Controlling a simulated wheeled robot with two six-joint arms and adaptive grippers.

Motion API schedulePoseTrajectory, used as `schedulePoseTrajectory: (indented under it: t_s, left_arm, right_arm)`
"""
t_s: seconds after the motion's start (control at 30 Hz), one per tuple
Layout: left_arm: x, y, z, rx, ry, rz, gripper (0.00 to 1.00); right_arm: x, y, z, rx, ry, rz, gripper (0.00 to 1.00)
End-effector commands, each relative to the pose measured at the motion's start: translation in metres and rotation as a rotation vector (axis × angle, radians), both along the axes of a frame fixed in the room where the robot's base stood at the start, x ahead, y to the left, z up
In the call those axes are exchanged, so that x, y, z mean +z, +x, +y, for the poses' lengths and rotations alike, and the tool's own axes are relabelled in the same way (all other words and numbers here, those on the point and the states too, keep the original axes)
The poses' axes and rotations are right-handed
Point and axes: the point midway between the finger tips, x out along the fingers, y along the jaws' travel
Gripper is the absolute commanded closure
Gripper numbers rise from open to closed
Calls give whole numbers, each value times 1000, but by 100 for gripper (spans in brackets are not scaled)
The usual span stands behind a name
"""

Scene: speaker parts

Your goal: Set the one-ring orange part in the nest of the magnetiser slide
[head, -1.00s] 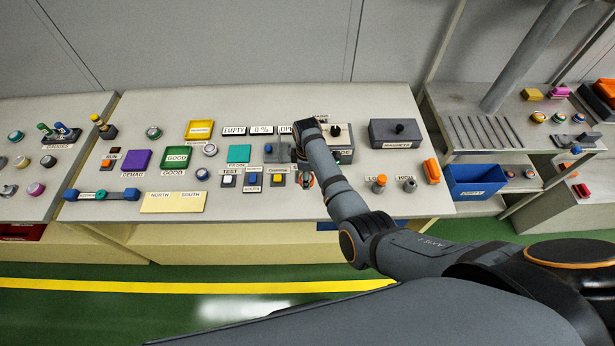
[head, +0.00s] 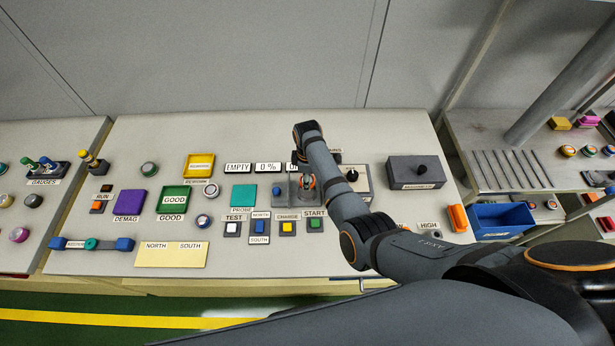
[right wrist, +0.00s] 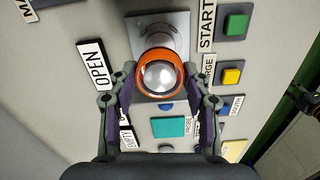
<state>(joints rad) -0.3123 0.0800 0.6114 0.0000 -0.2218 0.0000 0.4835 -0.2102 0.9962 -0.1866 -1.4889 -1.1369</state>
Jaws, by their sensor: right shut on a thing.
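The orange part (right wrist: 160,86) has an orange rim around a silver dome; I cannot count its rings. My right gripper (right wrist: 160,74) is shut on it, one finger on each side. In the head view my right gripper (head: 308,183) is over the magnetiser slide, with a bit of orange showing between the fingers. The grey metal slide (right wrist: 150,24) lies behind the part in the right wrist view; it also shows in the head view (head: 281,190). The part hides the nest, and I cannot tell whether the part touches it. My left gripper is out of view.
START (head: 315,223) and CHARGE (head: 287,227) buttons sit in front of the slide. An OPEN sign (right wrist: 94,66) is beside it. A teal probe pad (head: 243,196) lies to the left. A dark magnets box (head: 416,171) and blue bin (head: 503,220) stand to the right.

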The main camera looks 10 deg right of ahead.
Motion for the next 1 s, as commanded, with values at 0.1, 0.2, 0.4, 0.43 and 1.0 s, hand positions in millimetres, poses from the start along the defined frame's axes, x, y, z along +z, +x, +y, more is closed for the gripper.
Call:
schedulePoseTrajectory:
  t_s: [0.1,0.2,0.4,0.43,1.0]
  left_arm:
    - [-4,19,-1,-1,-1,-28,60]
    - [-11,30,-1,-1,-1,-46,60]
    - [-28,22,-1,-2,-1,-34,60]
    - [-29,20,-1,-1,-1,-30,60]
    - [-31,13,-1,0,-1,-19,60]
  right_arm:
    - [-9,0,0,0,0,0,100]
    - [-21,0,0,0,0,-1,100]
    - [-43,1,0,-1,1,-1,100]
    - [-46,1,0,-1,0,-2,100]
    - [-49,1,0,0,0,-1,100]
